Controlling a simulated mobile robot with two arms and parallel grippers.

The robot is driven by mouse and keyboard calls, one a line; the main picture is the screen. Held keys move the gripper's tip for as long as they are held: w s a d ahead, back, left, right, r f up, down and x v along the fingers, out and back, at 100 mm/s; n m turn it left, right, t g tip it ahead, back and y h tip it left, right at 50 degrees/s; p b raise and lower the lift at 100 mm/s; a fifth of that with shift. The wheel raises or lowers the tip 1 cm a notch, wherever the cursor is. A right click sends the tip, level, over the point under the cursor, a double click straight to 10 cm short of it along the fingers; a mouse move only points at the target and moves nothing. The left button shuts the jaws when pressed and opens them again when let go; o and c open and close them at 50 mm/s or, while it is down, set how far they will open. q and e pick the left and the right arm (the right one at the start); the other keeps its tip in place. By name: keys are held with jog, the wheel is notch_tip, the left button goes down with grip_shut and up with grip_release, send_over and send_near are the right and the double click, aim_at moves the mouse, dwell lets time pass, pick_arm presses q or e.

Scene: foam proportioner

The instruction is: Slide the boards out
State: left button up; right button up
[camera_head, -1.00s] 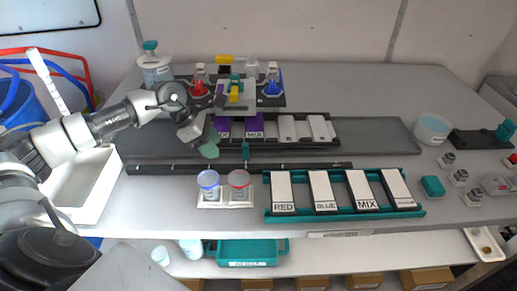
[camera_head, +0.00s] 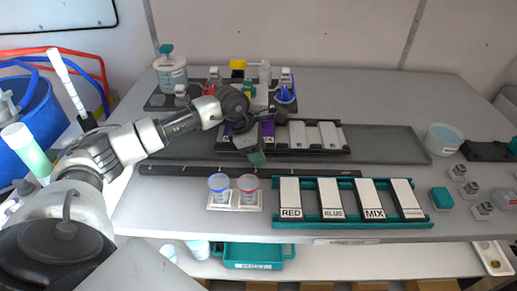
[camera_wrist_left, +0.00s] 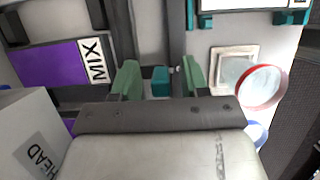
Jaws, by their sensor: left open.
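A dark rack (camera_head: 345,151) holds purple boards (camera_head: 268,132) and white boards (camera_head: 328,134) side by side. My left gripper (camera_head: 256,157) is at the rack's front edge, with its jaws open. In the left wrist view its green fingers (camera_wrist_left: 161,72) stand apart on either side of a small teal block (camera_wrist_left: 160,83); I cannot tell whether they touch it. A purple board marked MIX (camera_wrist_left: 62,64) lies left of the fingers there. A teal rack (camera_head: 350,224) in front holds white boards marked RED (camera_head: 290,195), BLUE (camera_head: 330,196) and MIX (camera_head: 371,196), plus another. My right gripper is out of view.
A long dark rail (camera_head: 180,170) crosses the table. A white bowl (camera_head: 444,139) stands at the right.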

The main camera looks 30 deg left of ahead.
pick_arm(q)
jog(key=shift+d+f, duration=0.1)
jog(key=shift+f, duration=0.45)
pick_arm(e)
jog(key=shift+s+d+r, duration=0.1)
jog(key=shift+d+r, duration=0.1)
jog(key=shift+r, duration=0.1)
pick_arm(q)
jog(key=shift+c, duration=0.2)
grip_shut()
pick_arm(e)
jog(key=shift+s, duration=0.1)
pick_arm(q)
jog(key=shift+w, duration=0.1)
